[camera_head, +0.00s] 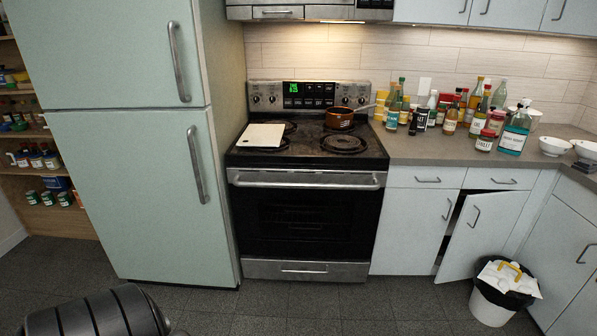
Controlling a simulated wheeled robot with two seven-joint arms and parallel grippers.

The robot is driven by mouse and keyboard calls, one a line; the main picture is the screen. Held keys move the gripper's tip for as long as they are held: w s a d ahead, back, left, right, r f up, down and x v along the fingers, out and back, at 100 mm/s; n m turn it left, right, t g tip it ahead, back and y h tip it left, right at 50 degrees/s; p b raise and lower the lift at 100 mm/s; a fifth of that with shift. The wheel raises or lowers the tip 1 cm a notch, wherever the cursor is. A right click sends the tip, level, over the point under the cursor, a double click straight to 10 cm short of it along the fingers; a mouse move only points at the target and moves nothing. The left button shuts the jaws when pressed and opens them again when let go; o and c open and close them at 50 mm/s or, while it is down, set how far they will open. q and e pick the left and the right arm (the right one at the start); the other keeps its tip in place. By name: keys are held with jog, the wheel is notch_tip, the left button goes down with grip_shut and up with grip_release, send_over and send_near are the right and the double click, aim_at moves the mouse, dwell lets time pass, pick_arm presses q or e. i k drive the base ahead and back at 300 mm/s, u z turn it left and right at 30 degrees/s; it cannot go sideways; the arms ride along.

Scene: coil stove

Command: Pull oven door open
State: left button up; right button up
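The stove's oven door (305,222) is shut, with a dark window and a steel band along its top. Its horizontal handle (306,181) runs across the door's upper edge. The coil cooktop (300,161) above holds a copper-brown pot (339,118) on a back burner and a white board (261,135) at the left. Neither gripper shows in the head view. A dark ribbed part at the lower left edge is cut off, and I cannot tell what it is.
A pale green fridge (150,190) stands left of the stove. A cabinet door (481,234) hangs partly open at the right. A white bin (492,302) with a black liner stands before it. Bottles crowd the counter (420,150). The floor (300,305) before the oven is clear.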

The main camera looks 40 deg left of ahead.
aim_at(248, 185)
jog(key=u, duration=0.75)
jog(key=i, duration=0.85)
jog(key=u, duration=0.6)
